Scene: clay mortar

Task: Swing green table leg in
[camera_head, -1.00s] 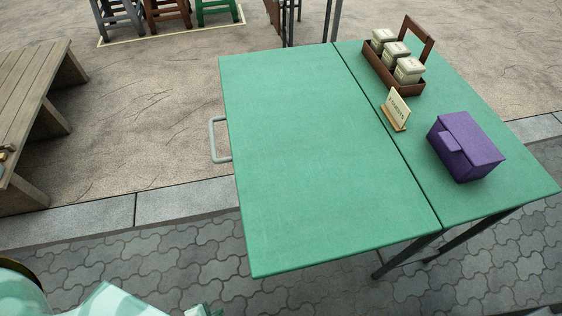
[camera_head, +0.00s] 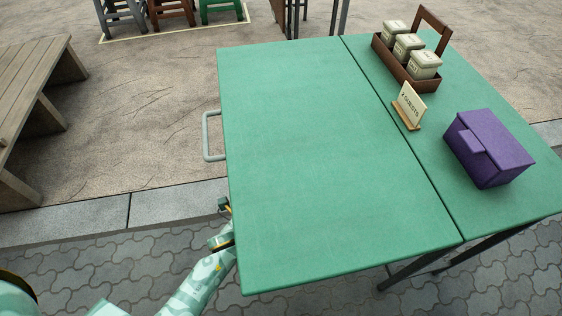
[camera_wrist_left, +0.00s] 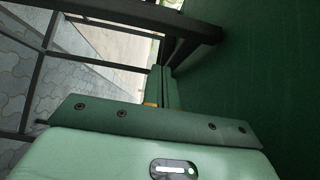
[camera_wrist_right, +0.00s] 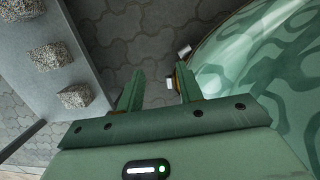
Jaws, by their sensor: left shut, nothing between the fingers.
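The green table (camera_head: 320,150) has a hinged leaf on the left with a grey handle (camera_head: 206,136) at its left edge. Dark table legs (camera_head: 405,268) show under its near right side. My left arm reaches to the leaf's near left edge, its hand partly hidden by the top. In the left wrist view my left gripper (camera_wrist_left: 161,86) is shut and empty beneath the green leaf. Dark leg bars (camera_wrist_left: 150,16) cross ahead of it; contact with them cannot be told. In the right wrist view my right gripper (camera_wrist_right: 158,90) is open and empty above the paving.
A purple box (camera_head: 488,148), a small sign (camera_head: 410,103) and a brown caddy (camera_head: 405,78) with jars stand on the table's right part. A wooden bench (camera_head: 35,100) is at the left. Stools (camera_head: 170,12) stand behind. The leaf's top is clear.

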